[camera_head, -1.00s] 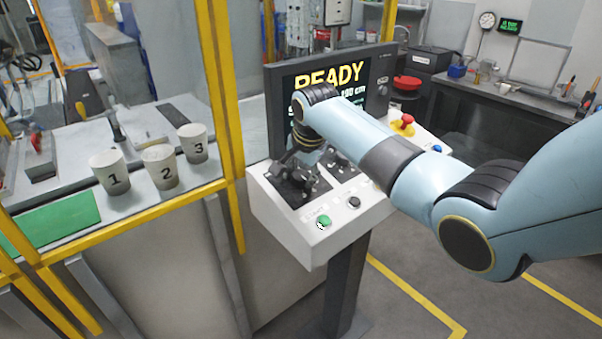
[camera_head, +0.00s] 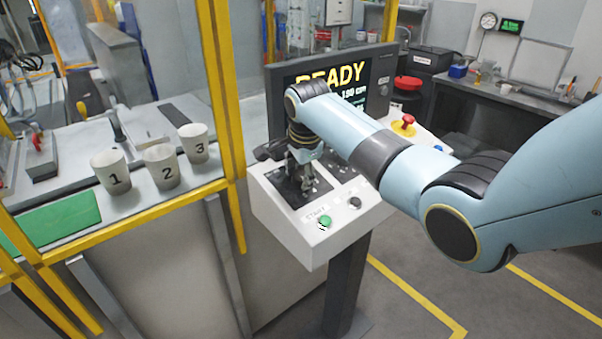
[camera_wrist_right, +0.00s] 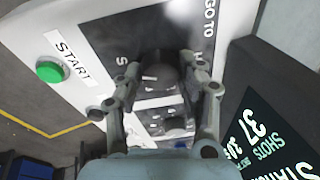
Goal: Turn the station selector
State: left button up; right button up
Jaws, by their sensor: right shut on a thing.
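The station selector is a black knob (camera_wrist_right: 160,76) on a dark plate on the sloped console; it shows in the right wrist view between my fingers. My right gripper (camera_wrist_right: 160,66) is shut on the knob, one finger on each side. In the head view my right gripper (camera_head: 299,180) reaches down onto the dark plate from above and hides most of the knob. The knob's exact pointing direction is hard to read. My left gripper is not in view.
The console (camera_head: 300,232) has a green START button (camera_head: 324,222), a black button (camera_head: 355,203) and a red emergency stop (camera_head: 407,121). Its screen (camera_head: 330,75) reads READY, partly covered by my arm. Cups 1 (camera_head: 111,172), 2 (camera_head: 161,166) and 3 (camera_head: 193,144) stand left, behind yellow framing.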

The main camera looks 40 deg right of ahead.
jog(key=o, duration=1.1)
jog(key=shift+o, duration=0.2)
jog(key=v, duration=1.2)
